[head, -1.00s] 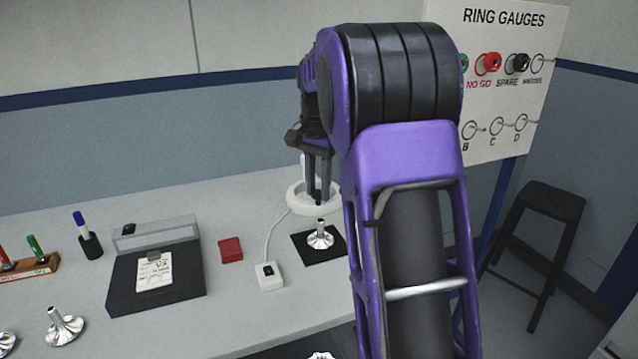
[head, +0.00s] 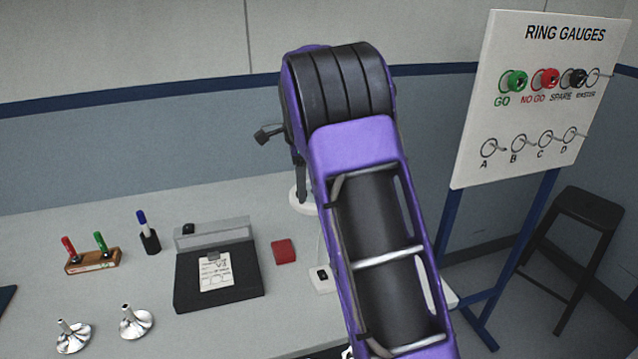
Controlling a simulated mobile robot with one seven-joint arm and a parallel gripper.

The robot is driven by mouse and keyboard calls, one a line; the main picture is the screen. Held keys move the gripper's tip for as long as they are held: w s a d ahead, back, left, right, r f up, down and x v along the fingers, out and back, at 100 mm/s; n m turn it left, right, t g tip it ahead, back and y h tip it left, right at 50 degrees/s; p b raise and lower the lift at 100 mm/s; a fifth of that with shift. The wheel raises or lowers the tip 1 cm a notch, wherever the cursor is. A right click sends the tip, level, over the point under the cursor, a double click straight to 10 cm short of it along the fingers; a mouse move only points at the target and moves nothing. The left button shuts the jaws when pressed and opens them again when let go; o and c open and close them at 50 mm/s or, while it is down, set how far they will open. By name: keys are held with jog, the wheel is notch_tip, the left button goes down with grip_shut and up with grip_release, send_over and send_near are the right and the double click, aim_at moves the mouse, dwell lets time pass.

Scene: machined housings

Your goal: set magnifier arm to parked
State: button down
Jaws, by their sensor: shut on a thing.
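The magnifier's white ring (head: 298,198) shows in the head view just left of my purple arm, above the back of the bench. Only its left part is visible; my arm hides the rest and any support behind it. My gripper (head: 300,178) points down at the ring, largely hidden by my forearm; a dark finger shows above the ring. It is shut on the magnifier ring, though the contact itself is not clear.
A white switch box (head: 322,279), red block (head: 284,251), dark case with a paper label (head: 218,275), pen cup (head: 150,241), marker rack (head: 93,261) and shiny metal parts (head: 136,321) stand on the bench. A ring gauge board (head: 540,100) and stool (head: 580,225) are at right.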

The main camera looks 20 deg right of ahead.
jog(key=w+a+m, duration=0.4)
jog(key=w, duration=0.5)
jog(key=shift+m, duration=0.3)
jog(key=shift+w+a, duration=0.1)
jog(key=c, duration=0.6)
grip_release()
jog(key=shift+r, duration=3.75)
